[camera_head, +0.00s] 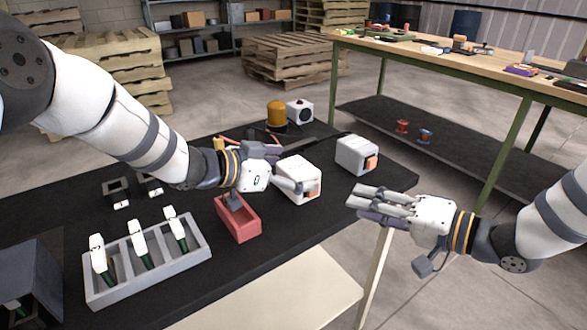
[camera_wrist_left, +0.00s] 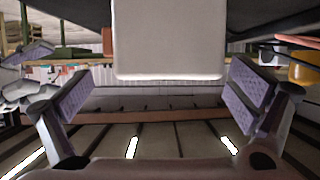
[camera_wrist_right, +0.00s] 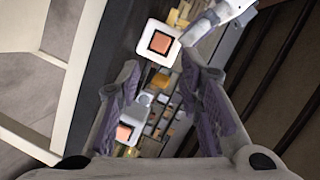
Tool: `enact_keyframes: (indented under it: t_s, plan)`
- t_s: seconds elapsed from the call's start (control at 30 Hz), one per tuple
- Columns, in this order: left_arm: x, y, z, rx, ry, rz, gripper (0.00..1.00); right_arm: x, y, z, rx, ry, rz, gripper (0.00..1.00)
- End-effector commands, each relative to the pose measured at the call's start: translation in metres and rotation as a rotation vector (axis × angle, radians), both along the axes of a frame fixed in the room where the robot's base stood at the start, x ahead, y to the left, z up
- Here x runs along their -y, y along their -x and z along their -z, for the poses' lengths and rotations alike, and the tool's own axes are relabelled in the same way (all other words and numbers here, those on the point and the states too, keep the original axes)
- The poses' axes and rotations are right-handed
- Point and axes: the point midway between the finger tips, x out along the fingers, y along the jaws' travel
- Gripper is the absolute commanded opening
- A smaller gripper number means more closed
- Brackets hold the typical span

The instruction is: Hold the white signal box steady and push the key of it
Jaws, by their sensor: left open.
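A white signal box (camera_head: 297,177) with an orange key (camera_head: 312,194) on its front stands on the black table. My left gripper (camera_head: 277,168) is open at this box, with fingers to either side. In the left wrist view the white box (camera_wrist_left: 168,40) lies ahead between the spread fingers, with gaps beside it. My right gripper (camera_head: 372,203) is open and empty, right of the box and apart from it, pointing left. In the right wrist view the box's orange key (camera_wrist_right: 160,42) shows beyond the fingers. A second similar white box (camera_head: 357,154) with an orange key stands farther right.
A red bin (camera_head: 238,222) sits just below my left gripper. A grey tray (camera_head: 146,277) with several white-and-green parts is at the left. An orange-topped device (camera_head: 276,113) and a white box with a dark round face (camera_head: 300,111) stand behind. A wooden workbench (camera_head: 470,62) is at the back right.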

Motion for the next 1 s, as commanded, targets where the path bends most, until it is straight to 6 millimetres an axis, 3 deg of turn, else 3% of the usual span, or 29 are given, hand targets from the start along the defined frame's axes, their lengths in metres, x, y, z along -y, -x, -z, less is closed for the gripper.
enact_keyframes:
  t_s: [0.3,0.37,0.6,0.67,0.8,1.0]
  plan:
    - [0.0044,-0.0032,0.0020,0.000,0.000,0.000,1.00,-0.0001,0.0000,-0.0003,0.000,0.000,0.000,0.33]
    - [0.0043,-0.0031,0.0020,0.000,0.000,0.000,0.89,0.0000,0.0000,-0.0002,0.000,0.000,0.000,0.33]
    - [0.0045,-0.0027,0.0023,-0.001,0.001,0.001,0.34,0.0000,0.0000,-0.0001,0.000,0.000,0.000,0.33]
    - [0.0045,-0.0026,0.0025,-0.001,0.001,0.001,0.33,0.0000,0.0000,-0.0001,0.000,0.000,0.000,0.31]
    - [0.0045,-0.0024,0.0030,-0.002,0.000,0.001,0.33,0.0000,0.0001,0.0001,0.000,0.000,0.000,0.00]
    - [0.0046,-0.0020,0.0036,-0.003,-0.001,0.001,0.33,-0.0001,0.0000,0.0002,0.000,0.000,0.000,0.00]
